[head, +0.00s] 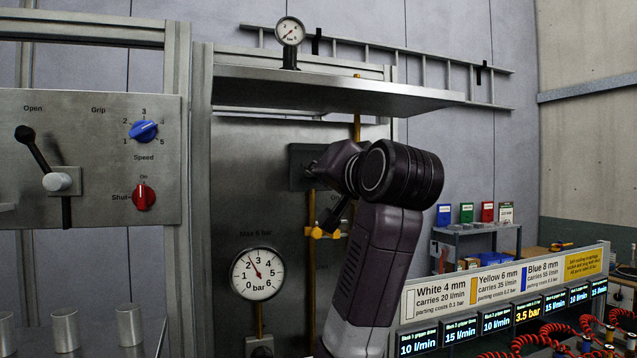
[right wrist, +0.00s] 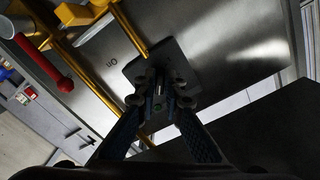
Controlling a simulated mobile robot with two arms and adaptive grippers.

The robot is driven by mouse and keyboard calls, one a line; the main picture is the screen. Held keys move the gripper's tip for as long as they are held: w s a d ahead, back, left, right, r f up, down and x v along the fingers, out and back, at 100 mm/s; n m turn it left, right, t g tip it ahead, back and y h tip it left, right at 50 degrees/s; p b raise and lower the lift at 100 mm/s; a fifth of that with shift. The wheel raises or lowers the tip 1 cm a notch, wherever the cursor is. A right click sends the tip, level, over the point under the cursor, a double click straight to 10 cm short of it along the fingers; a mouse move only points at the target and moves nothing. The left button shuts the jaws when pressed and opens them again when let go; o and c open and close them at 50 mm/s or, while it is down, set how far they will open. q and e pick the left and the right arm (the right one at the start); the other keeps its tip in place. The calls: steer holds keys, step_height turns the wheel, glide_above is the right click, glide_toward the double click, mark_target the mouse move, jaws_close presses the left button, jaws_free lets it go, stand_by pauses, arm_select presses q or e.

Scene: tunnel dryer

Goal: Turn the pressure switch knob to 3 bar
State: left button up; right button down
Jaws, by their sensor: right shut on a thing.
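The pressure switch is a dark square plate on the steel panel, seen in the head view (head: 299,164) and the right wrist view (right wrist: 181,62). My right gripper (right wrist: 160,98) is at this plate, its fingers closed on the small knob (right wrist: 160,80) at its middle. The fingers hide most of the knob, and its scale cannot be read. In the head view my right arm covers the plate's right side. The round gauge (head: 257,274), marked 0 to 6 bar, has its needle between 2 and 3. My left gripper is not in view.
Yellow pipes (head: 311,270) run up the panel beside my right arm. A steel shelf (head: 340,88) with a small gauge (head: 290,31) juts out above. A control panel with a blue knob (head: 144,131) and a red knob (head: 144,197) is at left. Displays (head: 460,331) stand at lower right.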

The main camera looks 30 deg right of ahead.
steer(key=shift+d+f+n+b, duration=0.15)
steer(key=shift+n+b, duration=0.4)
steer(key=shift+n, duration=1.15)
steer(key=shift+a+f+n+b, duration=0.1)
steer(key=shift+n+b, duration=0.4)
steer(key=shift+n, duration=1.2)
steer(key=c, duration=2)
jaws_free()
steer(key=shift+r, duration=0.1)
steer(key=shift+c, duration=0.2)
steer(key=shift+s, duration=0.15)
steer(key=v, duration=0.7)
steer(key=shift+s, duration=0.15)
